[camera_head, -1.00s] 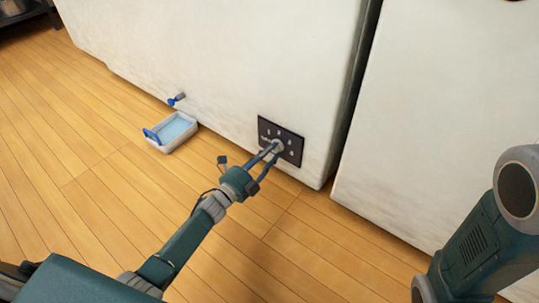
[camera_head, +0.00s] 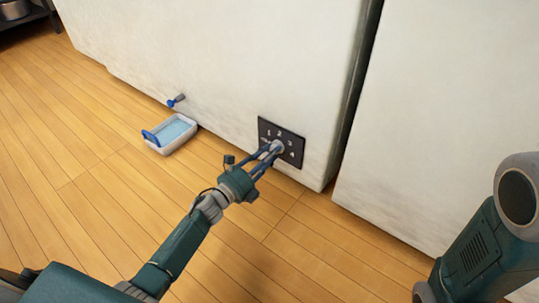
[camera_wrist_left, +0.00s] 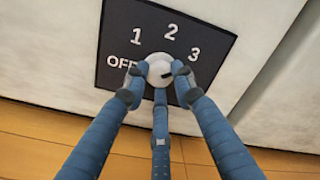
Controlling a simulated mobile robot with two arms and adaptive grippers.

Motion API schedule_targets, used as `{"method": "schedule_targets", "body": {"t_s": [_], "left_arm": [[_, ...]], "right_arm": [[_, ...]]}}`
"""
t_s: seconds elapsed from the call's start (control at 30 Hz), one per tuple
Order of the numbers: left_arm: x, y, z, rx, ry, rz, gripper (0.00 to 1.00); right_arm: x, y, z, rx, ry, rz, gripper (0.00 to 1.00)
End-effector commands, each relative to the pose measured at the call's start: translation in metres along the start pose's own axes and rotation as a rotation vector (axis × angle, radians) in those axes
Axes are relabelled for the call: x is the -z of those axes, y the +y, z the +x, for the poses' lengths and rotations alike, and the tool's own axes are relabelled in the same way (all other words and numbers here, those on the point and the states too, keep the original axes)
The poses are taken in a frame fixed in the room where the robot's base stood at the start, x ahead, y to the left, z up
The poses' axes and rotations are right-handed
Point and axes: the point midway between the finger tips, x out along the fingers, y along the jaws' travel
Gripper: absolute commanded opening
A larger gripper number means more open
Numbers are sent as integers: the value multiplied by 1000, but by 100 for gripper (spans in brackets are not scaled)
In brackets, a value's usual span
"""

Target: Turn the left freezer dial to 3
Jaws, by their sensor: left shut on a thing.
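The left freezer (camera_head: 230,60) is a white, scuffed chest. The pale round dial (camera_head: 278,146) is at the panel's middle. It also shows in the left wrist view (camera_wrist_left: 157,64), with a dark mark on its lower right face; I cannot tell surely which number it points to. My left gripper (camera_head: 269,152) is shut on the dial, its three blue fingers (camera_wrist_left: 159,85) around it. My right gripper is out of view.
A white tray with blue handles and water (camera_head: 154,146) stands on the wood floor (camera_head: 100,190), below a blue-handled drain tap (camera_head: 176,100). A second white freezer (camera_head: 440,120) stands to the right across a narrow dark gap.

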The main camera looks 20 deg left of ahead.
Motion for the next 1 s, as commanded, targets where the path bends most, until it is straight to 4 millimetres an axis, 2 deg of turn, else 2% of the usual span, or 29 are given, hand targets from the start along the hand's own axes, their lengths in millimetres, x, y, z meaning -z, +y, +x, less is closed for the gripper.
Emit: {"method": "schedule_targets", "body": {"t_s": [0.03,0.37,0.4,0.47,0.8,0.87,1.0], "left_arm": [[8,-2,-1,5,13,1,0],[9,-1,-1,4,13,1,0],[9,-1,-1,4,13,1,31],[9,-1,-1,4,13,1,43],[4,0,-3,0,5,2,44],[4,1,-8,-1,5,2,44],[5,1,-30,-1,7,2,44]], "right_arm": [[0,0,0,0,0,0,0],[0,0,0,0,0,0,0],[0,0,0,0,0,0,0],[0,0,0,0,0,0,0],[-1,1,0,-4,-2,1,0],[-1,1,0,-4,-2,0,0],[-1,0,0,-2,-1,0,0]]}}
